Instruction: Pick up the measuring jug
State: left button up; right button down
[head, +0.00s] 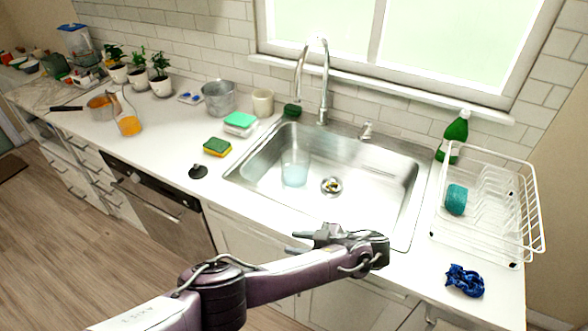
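A clear, bluish see-through vessel (294,170) stands in the sink basin, left of the drain; it looks like the measuring jug, though its handle and markings cannot be made out. My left gripper (294,242) is over the counter's front edge, nearer to me than the sink and apart from the vessel. Its fingers point left, look spread, and show nothing between them. My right gripper is not in view.
The steel sink (375,205) has a tall faucet (325,85) behind it. A white dish rack (530,215) and a blue cloth (464,281) are at the right. Sponges (217,147), a metal bucket (219,99) and potted plants (161,86) are at the left. The left front counter is mostly clear.

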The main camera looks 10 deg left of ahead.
aim_at(295, 157)
jog(key=i, duration=1)
